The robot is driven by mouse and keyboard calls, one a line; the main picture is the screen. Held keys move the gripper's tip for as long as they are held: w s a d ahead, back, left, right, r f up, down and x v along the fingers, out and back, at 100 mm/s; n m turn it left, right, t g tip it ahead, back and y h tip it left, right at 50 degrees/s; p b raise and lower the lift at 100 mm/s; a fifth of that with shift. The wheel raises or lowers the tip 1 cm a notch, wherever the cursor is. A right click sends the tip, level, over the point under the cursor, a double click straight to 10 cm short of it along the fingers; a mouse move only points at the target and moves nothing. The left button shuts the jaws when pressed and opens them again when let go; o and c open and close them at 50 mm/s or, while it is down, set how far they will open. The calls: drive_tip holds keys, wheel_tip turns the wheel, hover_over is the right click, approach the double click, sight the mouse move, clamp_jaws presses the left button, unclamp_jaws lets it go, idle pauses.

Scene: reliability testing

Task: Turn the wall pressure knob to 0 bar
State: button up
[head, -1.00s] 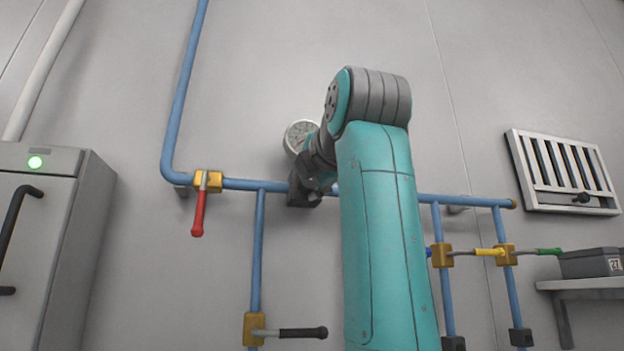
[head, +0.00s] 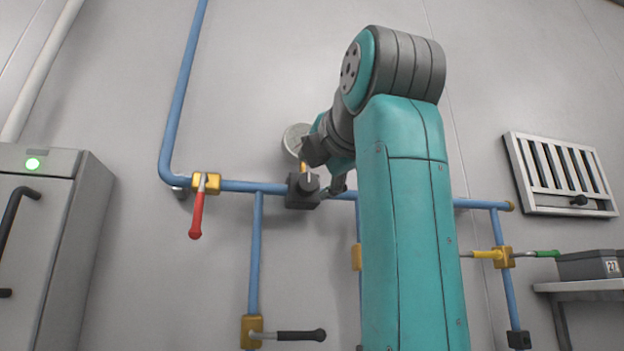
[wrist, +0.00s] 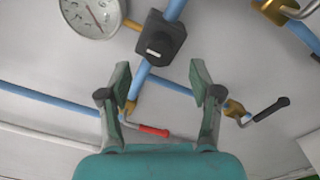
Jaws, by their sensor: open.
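The pressure knob (head: 308,182) is a dark round knob on a dark block set in the blue wall pipe. It shows in the wrist view as a black block (wrist: 160,40) with a pale mark on its face, above and beyond my fingertips. A round white gauge (head: 294,138) is on the wall above it, partly hidden by my arm. The gauge (wrist: 92,15) is cut off at the top in the wrist view, and its reading is too small to tell. My gripper (wrist: 160,78) is open and empty, apart from the knob.
A red-handled valve (head: 197,208) is left of the knob, and a black-handled valve (head: 288,335) is below it. Yellow and green handles (head: 510,254) are at the right. A cabinet (head: 40,240) stands at the left. The wall around the gauge is bare.

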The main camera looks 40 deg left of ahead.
drive_tip(key=v, duration=0.6)
drive_tip(key=shift+s+d, duration=0.2)
drive_tip(key=shift+d, duration=0.05)
drive_tip(key=shift+f, duration=0.1)
